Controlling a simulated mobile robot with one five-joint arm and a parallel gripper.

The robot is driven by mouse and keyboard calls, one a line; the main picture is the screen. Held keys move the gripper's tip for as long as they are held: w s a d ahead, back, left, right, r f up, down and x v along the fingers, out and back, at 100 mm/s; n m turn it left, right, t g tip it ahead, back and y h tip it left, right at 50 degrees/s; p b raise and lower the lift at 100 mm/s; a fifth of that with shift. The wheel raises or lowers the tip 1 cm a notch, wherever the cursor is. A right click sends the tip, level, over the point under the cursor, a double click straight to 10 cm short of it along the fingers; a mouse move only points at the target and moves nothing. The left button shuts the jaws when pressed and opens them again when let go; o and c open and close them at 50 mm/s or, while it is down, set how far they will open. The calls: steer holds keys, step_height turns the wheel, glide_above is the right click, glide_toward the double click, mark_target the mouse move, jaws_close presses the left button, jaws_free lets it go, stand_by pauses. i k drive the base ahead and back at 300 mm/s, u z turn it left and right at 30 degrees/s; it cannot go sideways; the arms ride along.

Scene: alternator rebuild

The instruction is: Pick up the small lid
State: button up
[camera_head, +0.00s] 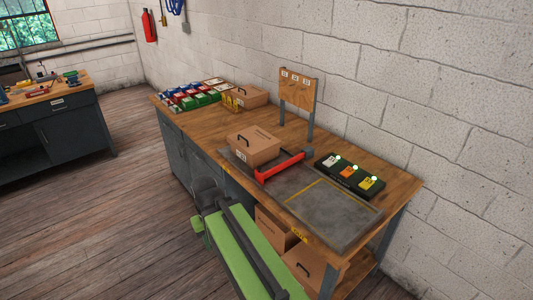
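The nearer box (253,148) stands at the left end of the grey mat, and the farther box (247,96) stands near the wall. I cannot tell whether either top is the small lid; no separate lid is clearly visible. My green and dark arm parts are at the bottom, in front of the bench. A dark lump at their far end may be my gripper (205,192). Its fingers cannot be made out, and nothing is seen held.
A red-handled hammer (283,167) lies beside the nearer box. A black tray (349,176) with coloured labels sits to its right. The grey mat (330,214) is bare at its right. Coloured bins (190,98) fill the far left, and a wooden board (297,88) stands at the back.

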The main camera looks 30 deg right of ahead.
mark_target(254, 142)
steer(key=u, duration=0.85)
steer(key=i, duration=1.55)
steer(key=z, duration=0.3)
steer(key=i, duration=1.1)
steer(key=z, duration=0.85)
